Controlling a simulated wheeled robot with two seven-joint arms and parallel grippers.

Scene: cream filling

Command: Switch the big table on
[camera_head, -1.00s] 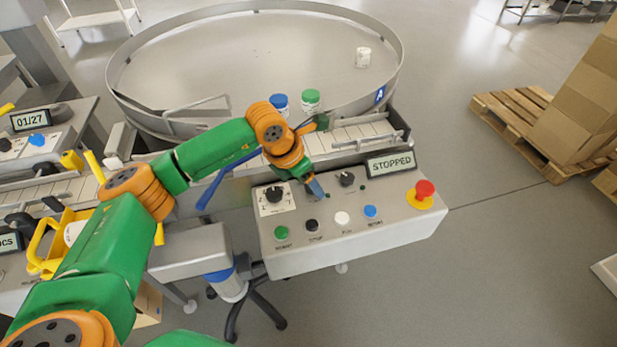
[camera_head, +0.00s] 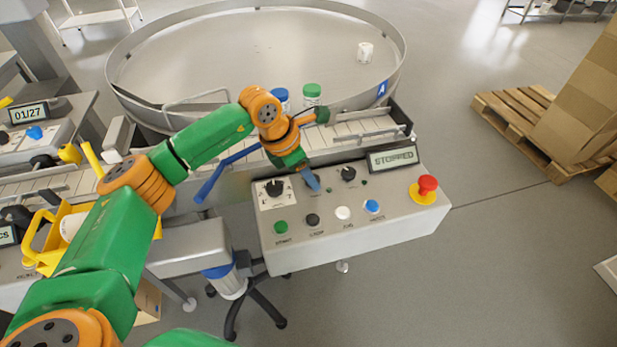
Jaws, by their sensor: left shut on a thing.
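The big round table (camera_head: 250,45) is a wide steel disc with a raised rim and a blue "A" label, at the back. In front of it stands a grey control panel (camera_head: 385,225). Its display (camera_head: 393,158) reads STOPPED. The panel has a black knob on a white scale (camera_head: 275,189), another black knob (camera_head: 348,174), and green, black, white and blue buttons. My left gripper (camera_head: 313,183) is down at the panel between these two knobs, shut on a small control knob that its fingers mostly hide. My right gripper is out of view.
A red emergency button (camera_head: 427,186) sits at the panel's right end. A conveyor (camera_head: 350,128) runs behind the panel, with a green-lidded jar (camera_head: 312,95) and a blue-lidded jar (camera_head: 281,96) by it. A white jar (camera_head: 365,52) stands on the big table. A pallet of boxes (camera_head: 585,110) is at right.

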